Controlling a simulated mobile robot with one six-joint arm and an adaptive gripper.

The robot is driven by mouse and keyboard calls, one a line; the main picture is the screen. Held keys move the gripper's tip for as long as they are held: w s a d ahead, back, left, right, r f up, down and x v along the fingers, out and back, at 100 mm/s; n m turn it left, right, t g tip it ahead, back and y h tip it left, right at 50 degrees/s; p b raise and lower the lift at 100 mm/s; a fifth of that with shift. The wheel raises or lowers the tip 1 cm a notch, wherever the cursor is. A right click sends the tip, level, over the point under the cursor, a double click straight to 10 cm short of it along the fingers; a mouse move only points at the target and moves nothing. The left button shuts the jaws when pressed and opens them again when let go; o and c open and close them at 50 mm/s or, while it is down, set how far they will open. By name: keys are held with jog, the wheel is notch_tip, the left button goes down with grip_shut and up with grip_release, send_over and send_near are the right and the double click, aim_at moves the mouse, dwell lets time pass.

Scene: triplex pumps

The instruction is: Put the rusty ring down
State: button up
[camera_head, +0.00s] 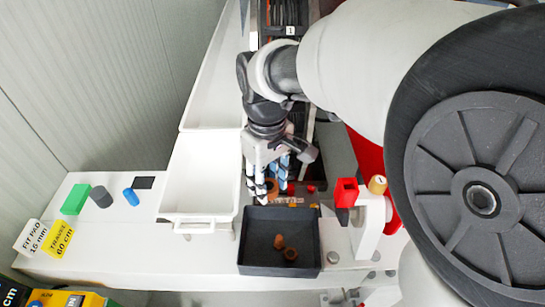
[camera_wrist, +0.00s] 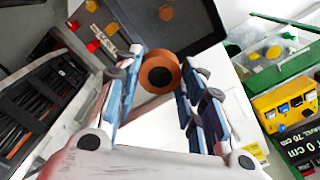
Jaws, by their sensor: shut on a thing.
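My gripper (camera_head: 263,194) points down just behind the black tray (camera_head: 302,230) in the head view. In the wrist view my gripper (camera_wrist: 157,80) is shut on the rusty ring (camera_wrist: 160,56), an orange-brown ring with a dark hole, held between the fingertips. In the head view the fingers partly hide it. The black tray also shows beyond the fingertips in the wrist view (camera_wrist: 200,25). Inside it lie a small rusty ring (camera_head: 291,254) and another small rusty part (camera_head: 279,241). I cannot tell the held ring's height.
A white bin (camera_head: 200,206) stands left of the black tray. A white stand with a red block (camera_head: 346,192) is to its right. Small red and yellow parts lie behind the tray. A green block (camera_head: 76,199), grey cylinder (camera_head: 101,196) and blue cylinder (camera_head: 131,197) sit far left.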

aim_at(269, 235)
jog(key=f+b, duration=0.2)
jog(key=f, duration=0.7)
jog(key=f+b, duration=0.2)
jog(key=f, duration=0.8)
jog(key=shift+s+f+b, duration=0.2)
jog(key=shift+f+b, duration=0.1)
jog(key=shift+b, duration=0.05)
jog(key=shift+f, duration=0.2)
jog(key=o, duration=1.1)
jog(key=shift+r, duration=0.15)
